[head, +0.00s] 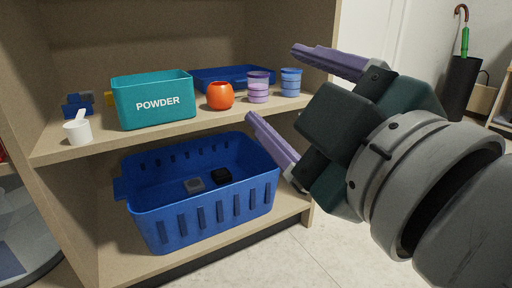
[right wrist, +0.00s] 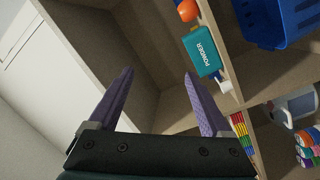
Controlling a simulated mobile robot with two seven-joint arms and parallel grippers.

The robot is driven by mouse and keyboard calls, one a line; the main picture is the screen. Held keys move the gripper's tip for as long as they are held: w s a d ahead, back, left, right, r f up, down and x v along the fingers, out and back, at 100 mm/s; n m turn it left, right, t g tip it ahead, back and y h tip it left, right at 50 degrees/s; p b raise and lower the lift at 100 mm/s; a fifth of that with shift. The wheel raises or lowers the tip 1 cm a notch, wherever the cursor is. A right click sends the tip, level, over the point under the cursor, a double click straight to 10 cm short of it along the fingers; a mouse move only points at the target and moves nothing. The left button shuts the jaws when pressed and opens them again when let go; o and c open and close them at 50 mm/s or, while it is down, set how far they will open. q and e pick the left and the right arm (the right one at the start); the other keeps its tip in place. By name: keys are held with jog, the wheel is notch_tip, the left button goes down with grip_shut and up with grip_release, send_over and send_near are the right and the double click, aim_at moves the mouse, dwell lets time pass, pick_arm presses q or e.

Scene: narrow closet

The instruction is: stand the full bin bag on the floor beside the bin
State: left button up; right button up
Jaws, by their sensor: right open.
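No full bin bag and no bin that I can make out show in either view. My right gripper (head: 272,84) is open and empty, in front of the right side of the shelf unit in the head view. Its two purple fingers are spread wide. In the right wrist view the right gripper (right wrist: 158,73) has nothing between its fingers. My left gripper is not in view.
A shelf unit (head: 190,250) holds a teal POWDER box (head: 155,100), an orange pot (head: 220,96), purple and blue cups, a white scoop (head: 77,128) and a blue basket (head: 205,215). A black stand (head: 460,88) with an umbrella is behind right. Pale floor (head: 310,250) shows lower right.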

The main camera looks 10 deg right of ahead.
jog(key=s+d+f+m+g+h, duration=0.3)
jog(key=d+f+m+g+h, duration=0.1)
jog(key=d+f+m, duration=0.3)
jog(key=s+d+f+m+g, duration=0.3)
jog(key=s+f+g, duration=0.7)
jog(key=s, duration=0.7)
notch_tip(320, 180, down, 3)
jog(key=shift+s+f+m+g+y, duration=0.1)
jog(key=shift+s+m+g+y, duration=0.2)
jog(key=shift+s+m, duration=0.15)
